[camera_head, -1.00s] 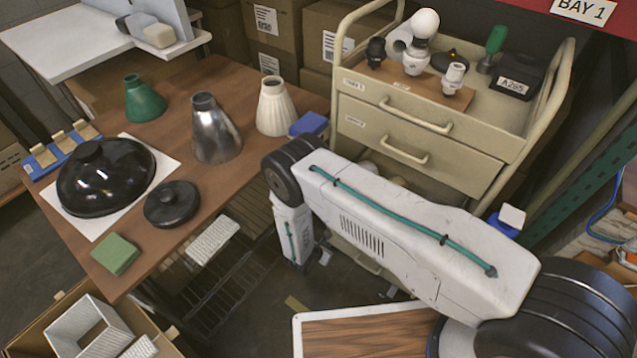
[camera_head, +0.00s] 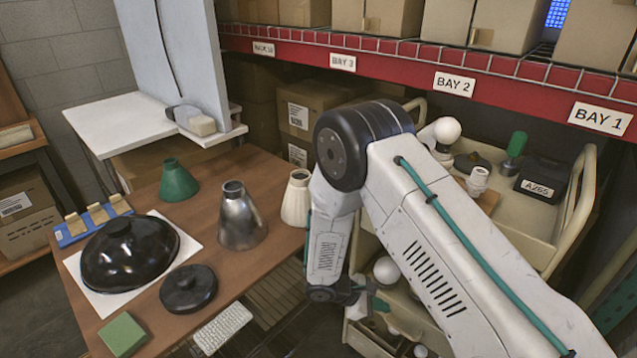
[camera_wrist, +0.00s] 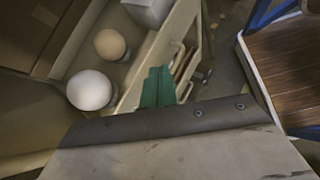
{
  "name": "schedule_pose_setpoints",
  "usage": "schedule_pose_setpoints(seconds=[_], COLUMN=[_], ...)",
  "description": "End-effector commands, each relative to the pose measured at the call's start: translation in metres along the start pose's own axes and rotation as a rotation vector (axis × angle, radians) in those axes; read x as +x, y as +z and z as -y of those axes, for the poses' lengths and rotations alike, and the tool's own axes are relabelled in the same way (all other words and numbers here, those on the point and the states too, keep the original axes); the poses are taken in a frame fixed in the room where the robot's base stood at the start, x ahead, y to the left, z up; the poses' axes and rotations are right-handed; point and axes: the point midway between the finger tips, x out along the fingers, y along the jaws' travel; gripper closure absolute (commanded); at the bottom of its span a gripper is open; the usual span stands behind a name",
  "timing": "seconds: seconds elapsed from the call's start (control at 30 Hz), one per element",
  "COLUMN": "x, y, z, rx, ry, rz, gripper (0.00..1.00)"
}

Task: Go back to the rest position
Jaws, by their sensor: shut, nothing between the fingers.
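My gripper (camera_head: 372,302) is low in front of the cart in the head view, partly hidden by my own forearm and wrist. In the wrist view its green fingers (camera_wrist: 158,86) are together with nothing between them. The fingers point down past the edge of an open cart drawer (camera_wrist: 125,78). White bulbs lie in that drawer; one large white bulb (camera_wrist: 89,90) and a smaller, warmer-toned one (camera_wrist: 110,44) show in the wrist view. The fingers are apart from both bulbs.
The brown table (camera_head: 262,262) at left holds a green shade (camera_head: 178,182), a metal shade (camera_head: 241,218), a white shade (camera_head: 296,200) and a black dome (camera_head: 130,252). The red shelf beam (camera_head: 400,68) runs behind the cart (camera_head: 535,235). The floor shows beside the cart.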

Motion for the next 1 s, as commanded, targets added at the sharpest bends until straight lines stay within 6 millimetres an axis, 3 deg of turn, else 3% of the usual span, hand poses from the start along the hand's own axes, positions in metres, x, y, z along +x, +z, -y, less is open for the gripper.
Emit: schedule_pose_setpoints(seconds=[0.03,0.2,0.5,0.8,1.0], x=[-0.013,-0.049,-0.1,-0.142,-0.165], y=[0.026,0.101,0.214,0.308,0.355], z=[-0.004,-0.001,0.027,0.076,0.114], rx=[0.06,0.241,0.52,0.781,0.942], ry=[-0.039,-0.178,-0.402,-0.612,-0.723], rz=[-0.007,-0.029,-0.106,-0.238,-0.355], gripper=[1.0,1.0,1.0,1.0,1.0])
